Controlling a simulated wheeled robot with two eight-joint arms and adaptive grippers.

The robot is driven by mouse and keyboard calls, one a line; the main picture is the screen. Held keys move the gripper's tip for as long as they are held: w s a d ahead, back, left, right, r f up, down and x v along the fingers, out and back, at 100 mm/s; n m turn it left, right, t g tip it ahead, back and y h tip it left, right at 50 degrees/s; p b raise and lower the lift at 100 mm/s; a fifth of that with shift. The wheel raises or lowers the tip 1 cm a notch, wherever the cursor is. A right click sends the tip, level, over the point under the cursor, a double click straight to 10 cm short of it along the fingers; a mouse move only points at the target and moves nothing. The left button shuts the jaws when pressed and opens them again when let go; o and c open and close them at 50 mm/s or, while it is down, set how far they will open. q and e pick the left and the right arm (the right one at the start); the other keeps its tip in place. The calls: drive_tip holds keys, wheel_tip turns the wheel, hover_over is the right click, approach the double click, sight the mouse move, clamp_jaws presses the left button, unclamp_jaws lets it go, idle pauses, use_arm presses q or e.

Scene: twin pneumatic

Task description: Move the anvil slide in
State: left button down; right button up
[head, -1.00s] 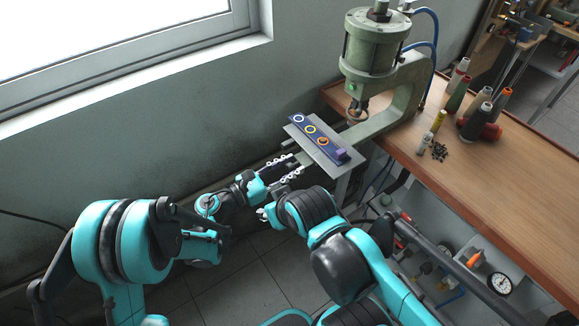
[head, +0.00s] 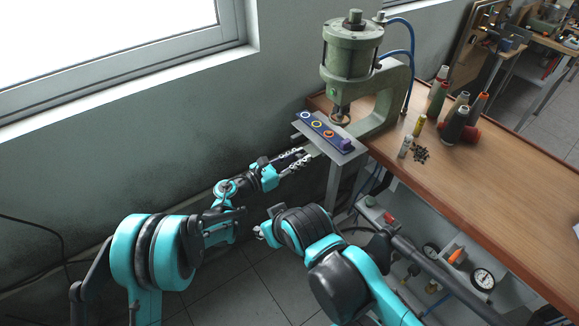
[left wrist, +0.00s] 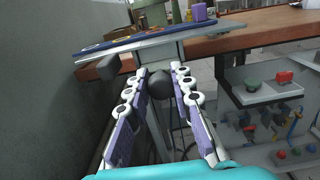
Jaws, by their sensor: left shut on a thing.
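The anvil slide is a flat grey plate (head: 350,157) on the green press (head: 352,60). It carries a blue strip (head: 309,120) with white, yellow and orange rings and a purple block (head: 345,143). The plate sits close in front of the ram foot (head: 340,117).
The wooden bench (head: 480,185) runs right of the press, with thread spools (head: 455,124), small bottles (head: 405,147) and a pile of dark bits (head: 421,155). The wall (head: 150,160) stands close on the left.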

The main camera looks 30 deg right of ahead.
sight(310, 151)
use_arm(q)
drive_tip(key=shift+w+d, duration=0.2)
drive_tip(key=shift+d, duration=2)
drive_tip(key=c, duration=1.3)
unclamp_jaws()
drive_tip(key=a, duration=0.8)
drive_tip(key=s+a, duration=0.1)
drive_tip(key=a, duration=0.3)
